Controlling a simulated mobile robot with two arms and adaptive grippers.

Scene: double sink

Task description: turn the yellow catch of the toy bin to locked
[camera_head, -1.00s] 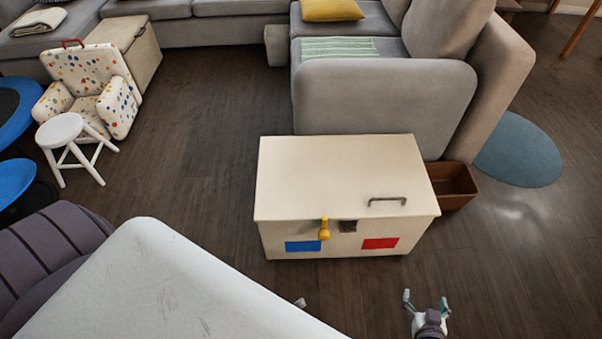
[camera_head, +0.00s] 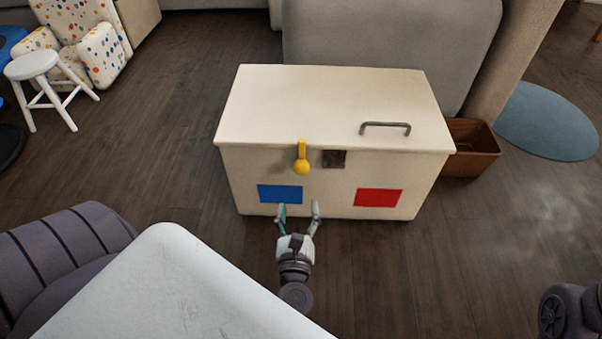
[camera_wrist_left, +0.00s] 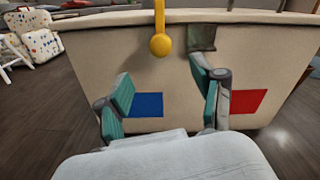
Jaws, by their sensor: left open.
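The toy bin (camera_head: 335,105) is a cream box with a closed lid, a grey handle on top, and a blue and a red square on its front. The yellow catch (camera_head: 302,160) hangs straight down from the lid edge above the blue square, its round knob lowest. It also shows in the left wrist view (camera_wrist_left: 160,44), beyond and above the fingers. My left gripper (camera_head: 298,212) is open and empty, in front of the bin and below the catch. In the left wrist view its fingers (camera_wrist_left: 165,100) stand apart with the blue square between them. My right gripper is not in view.
A dark square plate (camera_head: 334,159) is on the bin front, right of the catch. A brown box (camera_head: 470,148) stands at the bin's right side. A white stool (camera_head: 45,85) and spotted chair are far left. Wooden floor before the bin is clear.

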